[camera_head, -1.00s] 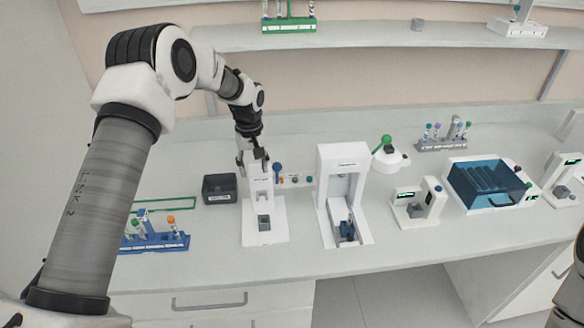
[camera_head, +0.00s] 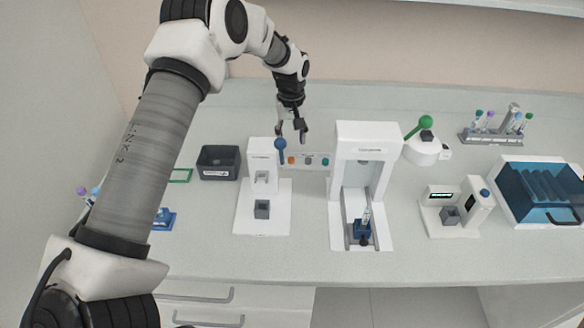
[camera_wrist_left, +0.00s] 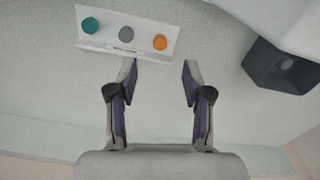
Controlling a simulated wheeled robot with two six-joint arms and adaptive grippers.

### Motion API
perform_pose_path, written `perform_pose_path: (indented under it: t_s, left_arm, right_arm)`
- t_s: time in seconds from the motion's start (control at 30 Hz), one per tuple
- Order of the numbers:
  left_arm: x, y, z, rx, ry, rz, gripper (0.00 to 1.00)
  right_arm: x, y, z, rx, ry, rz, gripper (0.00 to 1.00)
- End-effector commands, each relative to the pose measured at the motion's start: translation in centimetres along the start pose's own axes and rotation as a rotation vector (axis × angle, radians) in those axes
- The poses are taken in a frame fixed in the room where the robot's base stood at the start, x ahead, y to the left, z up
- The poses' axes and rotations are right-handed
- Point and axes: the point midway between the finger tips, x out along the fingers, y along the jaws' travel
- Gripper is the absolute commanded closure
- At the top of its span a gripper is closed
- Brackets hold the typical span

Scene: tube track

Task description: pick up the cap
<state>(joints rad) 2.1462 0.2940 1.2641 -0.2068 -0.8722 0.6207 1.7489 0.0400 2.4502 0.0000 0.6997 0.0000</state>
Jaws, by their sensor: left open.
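A white cap holder (camera_head: 316,167) stands at the back of the bench, between two white devices. It bears an orange cap (camera_head: 292,160), a grey cap (camera_head: 308,160) and a teal cap (camera_head: 325,161). In the left wrist view the teal cap (camera_wrist_left: 90,26), grey cap (camera_wrist_left: 126,34) and orange cap (camera_wrist_left: 160,42) sit in a row on the holder (camera_wrist_left: 120,47). My left gripper (camera_head: 292,135) is open and empty near the holder's orange end. In its wrist view the fingertips (camera_wrist_left: 160,66) are just short of the orange cap, one on each side. My right gripper is out of view.
A white device (camera_head: 262,220) with a blue-knobbed lever stands left of the holder, a taller white device (camera_head: 362,140) right of it. A dark open box (camera_head: 218,163) is farther left. Bench behind the holder is free.

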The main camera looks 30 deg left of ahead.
Motion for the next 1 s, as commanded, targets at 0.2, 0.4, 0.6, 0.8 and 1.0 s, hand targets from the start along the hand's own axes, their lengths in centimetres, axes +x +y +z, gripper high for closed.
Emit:
perform_pose_path:
  t_s: [0.2,0.4,0.6,0.8,1.0]
  left_arm:
    - [2.4,-0.1,0.1,0.0,-0.003,-0.003,0.5]
    - [5.9,-0.3,0.4,0.0,-0.003,-0.003,0.5]
    - [7.5,-0.2,0.3,0.001,0.0,-0.001,0.5]
    - [7.5,-0.2,0.3,0.001,0.0,-0.001,0.7]
    - [7.5,-0.2,0.3,0.0,0.0,-0.001,0.9]
  right_arm:
    - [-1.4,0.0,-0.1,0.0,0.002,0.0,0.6]
    - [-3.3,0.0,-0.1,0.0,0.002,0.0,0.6]
    - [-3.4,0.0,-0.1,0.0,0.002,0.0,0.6]
    - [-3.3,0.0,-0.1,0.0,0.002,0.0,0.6]
    - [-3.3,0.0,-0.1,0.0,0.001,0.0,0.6]
